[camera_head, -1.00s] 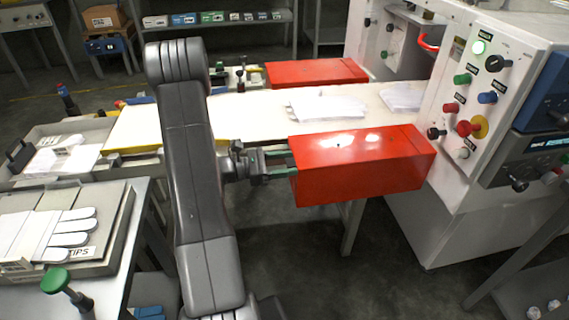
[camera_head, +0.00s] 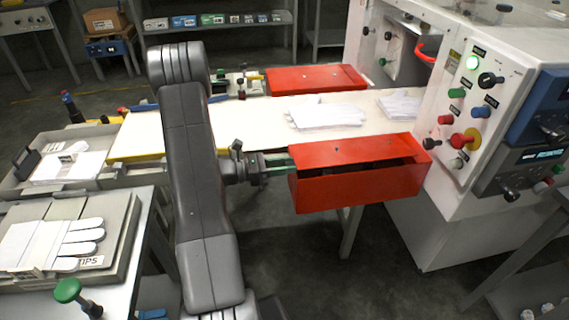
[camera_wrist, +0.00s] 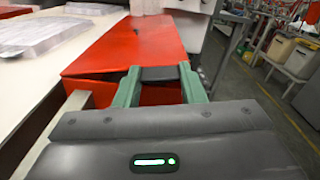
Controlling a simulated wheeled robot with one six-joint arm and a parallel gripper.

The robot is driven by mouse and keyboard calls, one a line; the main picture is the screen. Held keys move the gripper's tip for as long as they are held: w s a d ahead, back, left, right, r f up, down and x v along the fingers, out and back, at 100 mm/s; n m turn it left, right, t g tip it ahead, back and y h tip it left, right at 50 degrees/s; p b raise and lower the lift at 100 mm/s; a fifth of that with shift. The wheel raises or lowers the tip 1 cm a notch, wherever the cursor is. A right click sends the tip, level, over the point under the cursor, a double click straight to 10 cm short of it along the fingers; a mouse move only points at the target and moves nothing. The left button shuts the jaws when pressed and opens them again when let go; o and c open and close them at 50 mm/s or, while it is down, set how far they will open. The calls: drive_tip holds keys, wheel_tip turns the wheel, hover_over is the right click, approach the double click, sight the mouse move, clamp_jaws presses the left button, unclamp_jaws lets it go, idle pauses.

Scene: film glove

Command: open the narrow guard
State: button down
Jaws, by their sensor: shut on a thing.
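The near red guard (camera_head: 355,189) is a long red box along the front edge of the conveyor, beside the white machine. A dark gap shows between its top and its front face, clearest towards the right end, so it stands slightly open. My gripper (camera_head: 288,161) is at the guard's left end. In the wrist view, the green fingers of my gripper (camera_wrist: 159,76) are closed on a dark handle (camera_wrist: 160,74) at the guard's end, with the red guard (camera_wrist: 125,48) beyond. Which red guard is the narrow one, I cannot tell for sure.
A second red guard (camera_head: 315,78) lies across the conveyor (camera_head: 235,121). White gloves (camera_head: 325,116) lie on the conveyor. The white machine (camera_head: 420,210) with knobs stands at the right. A glove tray (camera_head: 110,222) and a green-topped knob (camera_head: 67,290) are at lower left.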

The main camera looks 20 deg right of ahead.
drive_tip(key=w+d+r+n+p, duration=0.2)
drive_tip(key=w+r+n+p, duration=0.7)
drive_tip(key=n+p, duration=0.4)
drive_tip(key=shift+w+d+r+p, duration=0.15)
drive_tip(key=shift+w+r+p, duration=0.3)
drive_tip(key=shift+p, duration=0.55)
drive_tip(key=shift+n, duration=0.3)
drive_tip(key=c, duration=0.9)
unclamp_jaws()
drive_tip(key=b+v, duration=0.2)
drive_tip(key=v, duration=1.1)
drive_tip(key=shift+a+b, duration=0.4)
drive_tip(key=shift+a, duration=0.05)
